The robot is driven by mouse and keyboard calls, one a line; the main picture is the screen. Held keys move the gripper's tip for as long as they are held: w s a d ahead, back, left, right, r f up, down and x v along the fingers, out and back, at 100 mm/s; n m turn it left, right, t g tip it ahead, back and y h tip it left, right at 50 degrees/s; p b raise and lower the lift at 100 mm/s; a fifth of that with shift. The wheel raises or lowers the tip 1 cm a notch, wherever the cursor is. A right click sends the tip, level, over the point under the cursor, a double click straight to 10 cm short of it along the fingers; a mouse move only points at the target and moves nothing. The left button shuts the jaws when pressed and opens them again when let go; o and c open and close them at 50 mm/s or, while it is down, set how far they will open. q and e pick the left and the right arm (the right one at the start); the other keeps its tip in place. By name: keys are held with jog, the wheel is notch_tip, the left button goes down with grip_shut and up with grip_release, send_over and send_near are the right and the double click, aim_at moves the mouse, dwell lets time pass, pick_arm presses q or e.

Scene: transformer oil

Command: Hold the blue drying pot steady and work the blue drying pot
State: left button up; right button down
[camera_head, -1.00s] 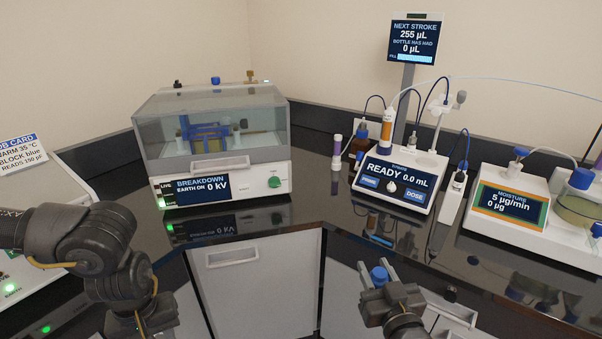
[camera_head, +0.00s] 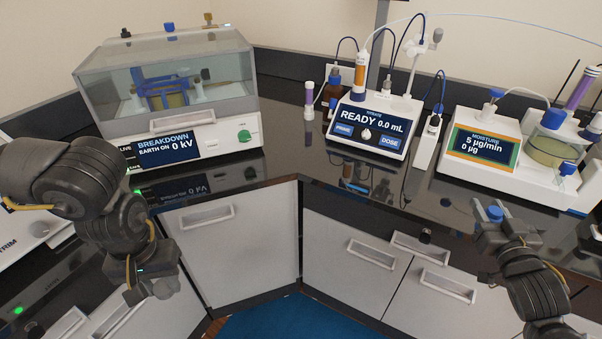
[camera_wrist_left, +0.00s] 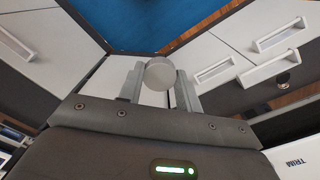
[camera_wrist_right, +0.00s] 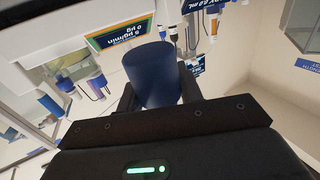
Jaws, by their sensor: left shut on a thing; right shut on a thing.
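My right gripper (camera_head: 490,222) is shut on a dark blue cylinder (camera_wrist_right: 152,72), which looks like the blue drying pot. It stands between the two fingers in the right wrist view, and its blue top (camera_head: 495,213) shows in the head view. My left gripper (camera_wrist_left: 160,88) is shut on a pale grey round piece (camera_wrist_left: 159,73), perhaps a lid; in the head view this piece (camera_head: 165,288) shows low at the left. The two grippers are far apart, and the held pieces do not touch. The fingers hide part of each piece.
The breakdown tester (camera_head: 190,140) with its clear cover stands at the back left. The titrator (camera_head: 375,125) reads READY 0.0 mL at the centre. The moisture unit (camera_head: 480,150) with blue-capped vessels stands right, near my right gripper. Drawers (camera_head: 240,245) lie below the dark worktop edge.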

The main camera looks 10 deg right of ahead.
jog(key=d+r, duration=0.4)
jog(key=r, duration=0.1)
jog(key=shift+r+h, duration=0.15)
jog(key=shift+h, duration=0.15)
jog(key=w+f, duration=0.3)
jog(key=w, duration=0.1)
jog(key=w+a+f, duration=0.1)
jog(key=w+f, duration=0.2)
jog(key=w, duration=0.2)
jog(key=w+f, duration=0.3)
jog(key=w, duration=0.1)
jog(key=shift+w+a+f, duration=0.2)
jog(key=shift+a+f, duration=0.05)
jog(key=shift+f, duration=0.05)
jog(key=shift+w+f, duration=0.15)
jog(key=shift+f, duration=1.6)
jog(key=shift+f, duration=0.1)
jog(key=c, duration=0.9)
grip_release()
